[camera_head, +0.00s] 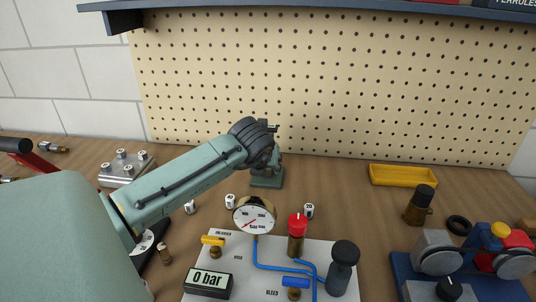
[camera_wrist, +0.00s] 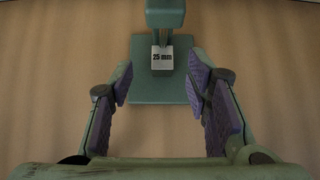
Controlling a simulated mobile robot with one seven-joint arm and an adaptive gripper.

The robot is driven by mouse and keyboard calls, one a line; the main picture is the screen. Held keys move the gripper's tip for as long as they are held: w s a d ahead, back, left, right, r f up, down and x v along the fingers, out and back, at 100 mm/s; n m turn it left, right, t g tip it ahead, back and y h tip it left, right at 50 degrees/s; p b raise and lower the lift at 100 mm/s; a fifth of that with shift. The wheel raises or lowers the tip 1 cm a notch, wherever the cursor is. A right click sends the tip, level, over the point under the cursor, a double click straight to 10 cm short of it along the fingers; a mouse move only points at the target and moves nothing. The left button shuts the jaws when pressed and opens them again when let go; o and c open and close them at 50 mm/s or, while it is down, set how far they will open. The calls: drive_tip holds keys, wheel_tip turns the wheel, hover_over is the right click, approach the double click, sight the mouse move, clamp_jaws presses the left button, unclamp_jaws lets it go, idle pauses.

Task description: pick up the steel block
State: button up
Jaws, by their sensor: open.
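A small pale grey steel block (camera_wrist: 162,62) marked "25 mm" shows in the wrist view, on the flat green base (camera_wrist: 160,90) of a stand and just below the stand's upright part (camera_wrist: 165,14). My gripper (camera_wrist: 160,80) is open and empty. Its purple-padded fingers are on either side of the base in the picture, with the block between and slightly beyond the tips. In the head view my gripper (camera_head: 268,130) is above the green stand (camera_head: 267,180). The steel block is not visible there.
A bolted metal block (camera_head: 127,168) stands at the left. A gauge panel (camera_head: 240,265) with taps fills the front middle. A yellow tray (camera_head: 403,175), a brown bottle (camera_head: 420,205) and a blue-based machine (camera_head: 460,270) are at the right. The pegboard (camera_head: 330,85) closes the back.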

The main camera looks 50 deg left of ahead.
sight(268, 170)
drive_tip(key=p+x, duration=0.1)
drive_tip(key=x, duration=0.3)
drive_tip(key=shift+w, duration=0.15)
drive_tip(key=shift+c, duration=0.4)
clamp_jaws()
